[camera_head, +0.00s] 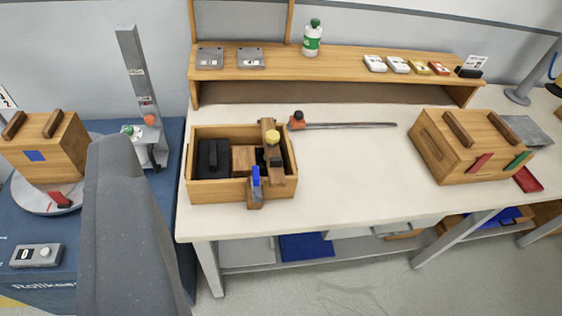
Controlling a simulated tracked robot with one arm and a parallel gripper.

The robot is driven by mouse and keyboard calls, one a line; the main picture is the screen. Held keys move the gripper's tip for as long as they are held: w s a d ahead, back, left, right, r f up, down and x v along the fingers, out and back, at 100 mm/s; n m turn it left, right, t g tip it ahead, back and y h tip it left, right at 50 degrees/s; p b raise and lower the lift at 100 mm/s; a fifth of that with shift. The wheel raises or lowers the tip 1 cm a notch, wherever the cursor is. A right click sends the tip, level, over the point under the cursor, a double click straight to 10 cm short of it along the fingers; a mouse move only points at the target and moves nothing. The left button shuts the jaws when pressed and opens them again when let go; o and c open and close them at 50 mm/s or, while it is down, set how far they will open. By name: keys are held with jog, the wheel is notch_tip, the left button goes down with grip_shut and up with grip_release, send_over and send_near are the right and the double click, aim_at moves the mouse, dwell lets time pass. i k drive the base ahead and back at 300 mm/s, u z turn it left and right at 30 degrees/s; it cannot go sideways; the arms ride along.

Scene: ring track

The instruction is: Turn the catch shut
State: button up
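An open wooden box (222,190) stands at the left of the white table. Inside the box are a black block (213,158) and a plain wooden block (244,158). My gripper is not in view. A grey part that looks like my own body covers the lower left.
A wooden box (50,148) stands on a round plate (22,196) at left, near a grey post (140,80). Another wooden box (470,150) with red and green strips stands at right. A rod (350,125) lies behind. The table's middle is clear.

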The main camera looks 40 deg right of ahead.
aim_at(255, 185)
jog(key=z, duration=0.7)
jog(key=i, duration=1)
jog(key=z, duration=0.3)
jog(key=k, duration=1)
jog(key=u, duration=0.4)
jog(key=i, duration=0.5)
